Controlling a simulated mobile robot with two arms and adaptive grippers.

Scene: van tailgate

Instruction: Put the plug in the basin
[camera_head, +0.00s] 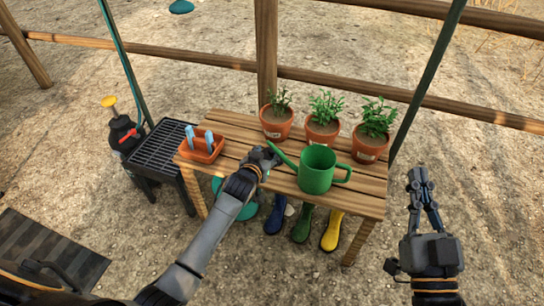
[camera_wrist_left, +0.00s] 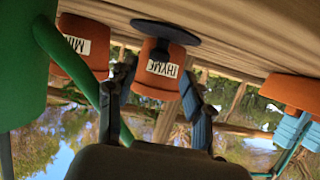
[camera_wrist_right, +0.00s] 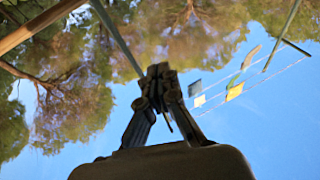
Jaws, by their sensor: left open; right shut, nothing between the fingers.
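A dark round disc with a short stem, likely the plug, shows in the left wrist view (camera_wrist_left: 165,32) just beyond my left gripper (camera_wrist_left: 156,78). The fingers are apart and do not visibly touch it. In the head view my left gripper (camera_head: 264,158) is low over the wooden table, left of the green watering can; it hides the disc there. I cannot tell which thing is the basin; an orange tub (camera_head: 202,153) with light blue handles in it stands at the table's left end. My right gripper (camera_head: 420,176) is shut and empty, right of the table; it also shows in the right wrist view (camera_wrist_right: 160,78).
The watering can (camera_head: 317,170) stands close right of my left gripper. Several potted plants (camera_head: 323,128) line the back of the wooden table (camera_head: 225,128). A black slatted stand (camera_head: 160,145) is at the left. Boots (camera_head: 303,223) stand below the table.

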